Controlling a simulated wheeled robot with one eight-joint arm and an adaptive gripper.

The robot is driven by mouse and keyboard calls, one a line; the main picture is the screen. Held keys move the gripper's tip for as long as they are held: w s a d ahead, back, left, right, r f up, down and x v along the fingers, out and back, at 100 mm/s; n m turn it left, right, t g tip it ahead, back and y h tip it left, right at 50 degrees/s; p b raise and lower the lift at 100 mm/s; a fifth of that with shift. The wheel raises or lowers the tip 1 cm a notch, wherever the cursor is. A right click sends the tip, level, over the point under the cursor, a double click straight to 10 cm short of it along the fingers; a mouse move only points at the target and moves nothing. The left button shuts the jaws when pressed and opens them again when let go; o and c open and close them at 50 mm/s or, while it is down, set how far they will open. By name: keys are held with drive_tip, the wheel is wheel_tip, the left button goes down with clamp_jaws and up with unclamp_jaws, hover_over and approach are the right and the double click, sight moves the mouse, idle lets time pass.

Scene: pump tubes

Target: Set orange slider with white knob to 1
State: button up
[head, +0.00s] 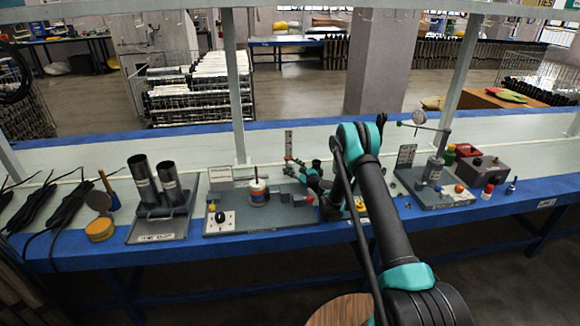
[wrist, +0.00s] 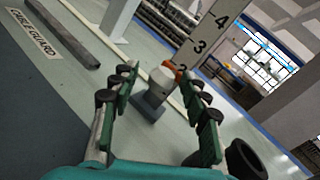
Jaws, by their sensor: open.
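The white knob (wrist: 160,76) shows in the wrist view between the fingertips of my gripper (wrist: 158,82). The orange slider (wrist: 177,70) is just behind it, against a white upright scale (wrist: 212,38). The numbers 4 and 3 read clearly; a partly covered mark, seemingly 2, is beside the slider. My gripper is open, with one finger on each side of the knob; I cannot tell whether either touches it. In the head view my gripper (head: 308,178) is by the scale (head: 289,143), and the slider is too small to make out.
A grey block (wrist: 150,106) is below the knob. A grey bar (wrist: 62,34) lies by a label reading "GUARD". In the head view, a panel with an orange-white cylinder (head: 259,192) stands left of my gripper, and another fixture (head: 433,170) stands right of my arm.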

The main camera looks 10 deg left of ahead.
sight(292, 166)
drive_tip(key=v, duration=0.6)
drive_tip(key=shift+a, duration=0.1)
drive_tip(key=shift+d+r, duration=0.2)
drive_tip(key=shift+d, duration=0.05)
drive_tip(key=s+d+r+n+g, duration=0.45)
drive_tip(key=d+n, duration=0.35)
drive_tip(key=n, duration=0.4)
drive_tip(key=x, duration=1.7)
drive_tip(key=shift+w+f, duration=0.3)
clamp_jaws()
drive_tip(key=shift+d, duration=0.1)
